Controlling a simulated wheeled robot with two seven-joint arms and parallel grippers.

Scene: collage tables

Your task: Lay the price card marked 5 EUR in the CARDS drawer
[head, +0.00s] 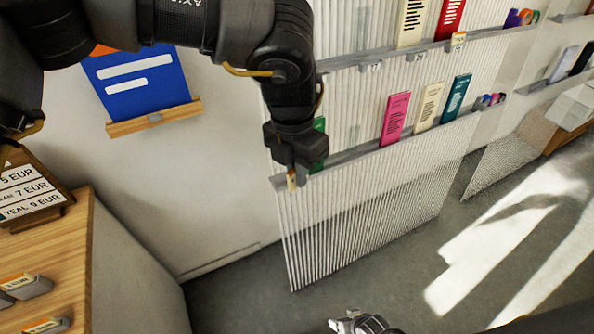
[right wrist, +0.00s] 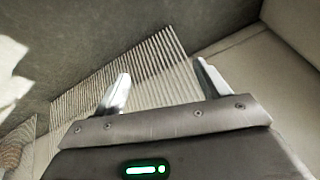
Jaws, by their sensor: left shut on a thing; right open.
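My left gripper (head: 294,172) points down at the left end of the lower shelf rail on the ribbed panel. It is shut on a small pale card with an orange part (head: 292,182); its marking is too small to read. Another small price card (head: 458,39) sits on the upper rail, also unreadable. My right gripper (head: 362,323) is low at the bottom edge of the head view. In the right wrist view its two fingers (right wrist: 160,88) stand apart with nothing between them. Drawer-like labelled pulls (head: 26,287) show at bottom left; I cannot read CARDS on them.
A wooden cabinet (head: 100,270) at left bears a price board (head: 32,192) listing 5, 7 and 9 EUR. The ribbed panel (head: 370,205) holds several coloured booklets. A blue sign (head: 137,85) stands on a wall ledge. The grey floor (head: 400,270) is clear.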

